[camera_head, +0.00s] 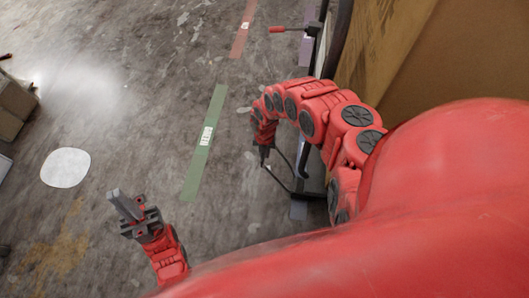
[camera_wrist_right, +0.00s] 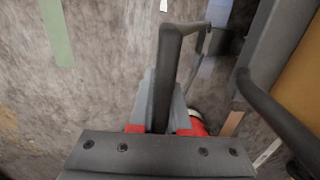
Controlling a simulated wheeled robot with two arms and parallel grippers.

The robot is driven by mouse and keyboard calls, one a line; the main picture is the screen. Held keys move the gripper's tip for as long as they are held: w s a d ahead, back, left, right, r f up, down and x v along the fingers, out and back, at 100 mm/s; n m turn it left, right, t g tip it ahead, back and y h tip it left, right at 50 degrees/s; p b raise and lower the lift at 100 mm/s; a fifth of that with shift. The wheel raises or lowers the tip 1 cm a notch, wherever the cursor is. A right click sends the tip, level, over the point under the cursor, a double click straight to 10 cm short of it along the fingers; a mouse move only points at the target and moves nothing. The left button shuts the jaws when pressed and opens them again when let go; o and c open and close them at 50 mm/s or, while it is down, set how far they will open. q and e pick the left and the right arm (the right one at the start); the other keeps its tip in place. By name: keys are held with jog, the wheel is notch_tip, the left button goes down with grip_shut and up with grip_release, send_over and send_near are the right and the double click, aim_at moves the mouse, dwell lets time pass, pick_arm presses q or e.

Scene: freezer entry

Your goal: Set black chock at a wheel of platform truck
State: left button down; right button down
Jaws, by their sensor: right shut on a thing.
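My right gripper (camera_head: 265,153) reaches down beside the platform truck (camera_head: 313,180). In the right wrist view its fingers (camera_wrist_right: 165,103) are shut on a dark bar (camera_wrist_right: 170,50). The bar bends to the right at its far end. I cannot tell whether it is a handle of the truck or part of another thing. My left gripper (camera_head: 126,206) is empty above bare floor, its grey fingers together. The truck's dark frame shows at the right, partly behind my right arm. I cannot make out the black chock or a wheel clearly.
Large brown boxes (camera_head: 405,45) stand at the right. A red-ended lever (camera_head: 290,29) sticks out at the top. A green floor strip (camera_head: 204,143) and a white round patch (camera_head: 65,168) lie on open floor. Another box (camera_head: 14,105) stands at the far left.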

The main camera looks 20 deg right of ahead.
jog(key=c, duration=0.8)
grip_release()
notch_tip(320, 180, up, 17)
jog(key=p, duration=0.8)
jog(key=shift+r, duration=0.2)
jog(key=shift+a, duration=0.1)
